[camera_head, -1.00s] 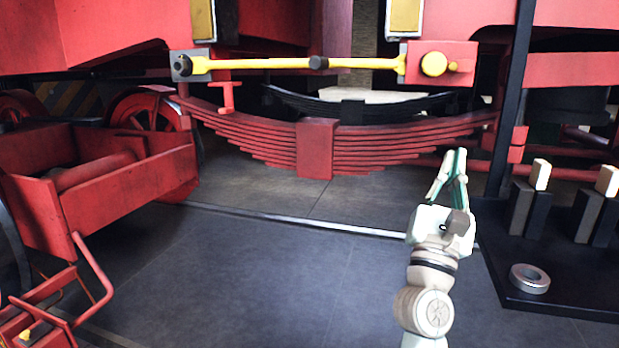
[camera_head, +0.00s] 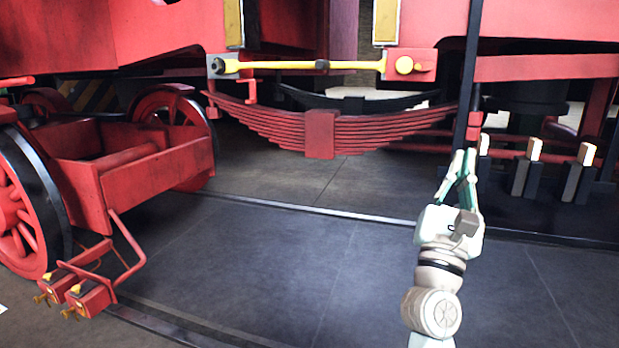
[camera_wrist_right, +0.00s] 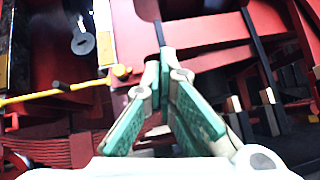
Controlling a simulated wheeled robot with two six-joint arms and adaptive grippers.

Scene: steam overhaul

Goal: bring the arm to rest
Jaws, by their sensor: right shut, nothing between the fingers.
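My right gripper (camera_head: 461,170) stands in the right half of the head view, in front of a dark upright post (camera_head: 467,75). Its green-padded fingers come together at the tips, shut and empty. The right wrist view also shows the fingers (camera_wrist_right: 167,72) closed at the tips with nothing between them. My left arm does not show in either view.
A red leaf spring (camera_head: 320,135) hangs under the locomotive, with a yellow rod (camera_head: 290,65) above. A red wagon-like frame (camera_head: 120,180) with wheels stands at left. Several blocks with pale tops (camera_head: 530,170) stand at right. The dark floor (camera_head: 250,250) is clear.

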